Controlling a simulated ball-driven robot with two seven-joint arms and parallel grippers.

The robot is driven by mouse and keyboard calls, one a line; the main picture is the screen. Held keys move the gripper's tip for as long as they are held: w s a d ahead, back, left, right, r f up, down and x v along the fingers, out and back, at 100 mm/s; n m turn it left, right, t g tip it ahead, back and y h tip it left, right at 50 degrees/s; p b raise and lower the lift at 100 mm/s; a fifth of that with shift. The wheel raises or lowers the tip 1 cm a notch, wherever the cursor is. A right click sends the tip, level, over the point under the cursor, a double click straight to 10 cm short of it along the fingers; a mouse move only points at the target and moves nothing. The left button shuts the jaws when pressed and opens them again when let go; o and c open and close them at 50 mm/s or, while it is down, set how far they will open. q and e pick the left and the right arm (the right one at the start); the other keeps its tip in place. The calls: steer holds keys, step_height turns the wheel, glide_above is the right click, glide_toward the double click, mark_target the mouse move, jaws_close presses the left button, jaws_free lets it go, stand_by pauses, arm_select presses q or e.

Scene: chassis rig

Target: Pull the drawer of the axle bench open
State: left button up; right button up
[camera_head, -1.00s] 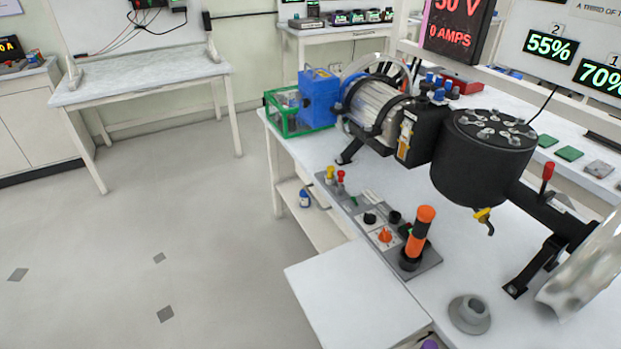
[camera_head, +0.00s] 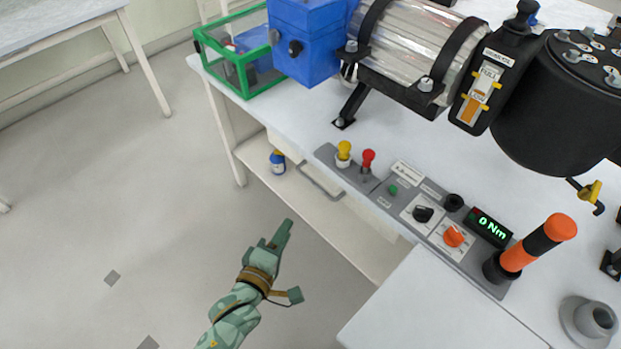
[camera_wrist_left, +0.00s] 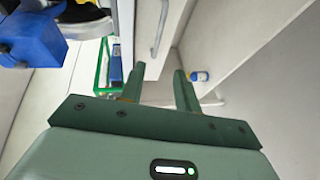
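The axle bench (camera_head: 420,140) has a white drawer front (camera_head: 370,213) under its top edge. The drawer sits flush and looks closed. Its grey bar handle (camera_head: 322,187) shows in the head view, and the handle also shows in the left wrist view (camera_wrist_left: 160,32). My left gripper (camera_head: 283,232) is in front of the bench, below and to the left of the handle, apart from it. In the left wrist view its two fingers (camera_wrist_left: 159,80) are spread with nothing between them, and the handle lies ahead of them. My right gripper is not in view.
A blue bottle (camera_head: 278,162) stands on the bench's lower shelf. A white side surface (camera_head: 440,310) juts out at the lower right. A control panel (camera_head: 440,190) lies along the bench edge above the drawer. The floor (camera_head: 110,220) to the left is clear.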

arm_select(q)
steer(key=b+x, duration=0.7)
steer(key=x, duration=0.9)
steer(key=shift+r, duration=0.2)
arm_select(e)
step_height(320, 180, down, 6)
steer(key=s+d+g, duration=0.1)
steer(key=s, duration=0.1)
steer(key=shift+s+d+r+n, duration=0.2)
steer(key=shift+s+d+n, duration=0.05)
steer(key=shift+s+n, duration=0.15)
arm_select(q)
steer(key=shift+c, duration=0.2)
jaws_close()
